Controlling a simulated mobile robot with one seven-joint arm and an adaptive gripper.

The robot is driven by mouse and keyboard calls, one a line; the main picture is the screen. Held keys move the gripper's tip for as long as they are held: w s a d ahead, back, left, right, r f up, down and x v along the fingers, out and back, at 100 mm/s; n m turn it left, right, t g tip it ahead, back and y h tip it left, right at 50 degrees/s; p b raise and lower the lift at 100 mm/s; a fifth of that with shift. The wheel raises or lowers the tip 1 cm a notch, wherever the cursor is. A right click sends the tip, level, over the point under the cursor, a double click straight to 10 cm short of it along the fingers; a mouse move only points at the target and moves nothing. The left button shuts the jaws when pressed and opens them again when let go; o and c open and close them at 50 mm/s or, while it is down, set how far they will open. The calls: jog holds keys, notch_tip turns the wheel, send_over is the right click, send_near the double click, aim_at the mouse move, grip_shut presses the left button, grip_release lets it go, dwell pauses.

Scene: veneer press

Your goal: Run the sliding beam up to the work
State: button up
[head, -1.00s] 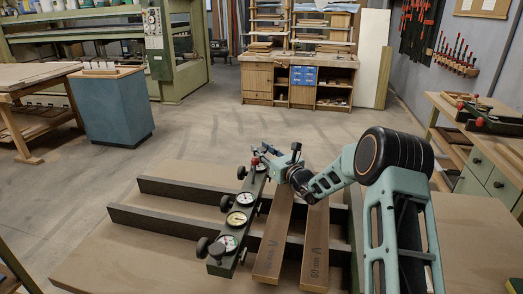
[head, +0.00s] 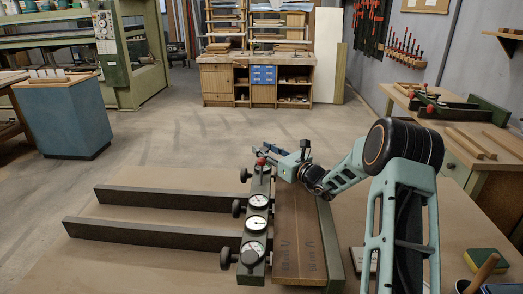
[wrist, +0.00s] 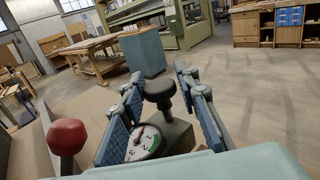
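The sliding beam (head: 258,205) is a dark green bar with dial gauges, black knobs and a red-topped knob. It lies across two dark rails (head: 150,235) in the head view. The work, two brown wooden strips (head: 300,240), lies side by side with no clear gap between the beam and a green fixed bar (head: 330,250). The beam appears to touch the left strip. My gripper (head: 280,155) is at the beam's far end. In the wrist view my gripper (wrist: 165,105) has its fingers spread either side of a black knob (wrist: 159,92), with gaps showing.
A sponge (head: 486,262) and a wooden-handled tool (head: 482,272) lie at the table's right. A side bench (head: 470,150) stands at right, a blue cabinet (head: 65,120) at back left. The table left of the beam is clear apart from the rails.

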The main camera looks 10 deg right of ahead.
jog(key=shift+o, duration=1.3)
jog(key=shift+d, duration=0.2)
jog(key=shift+a, duration=0.1)
notch_tip(320, 180, up, 10)
jog(key=shift+r, duration=0.1)
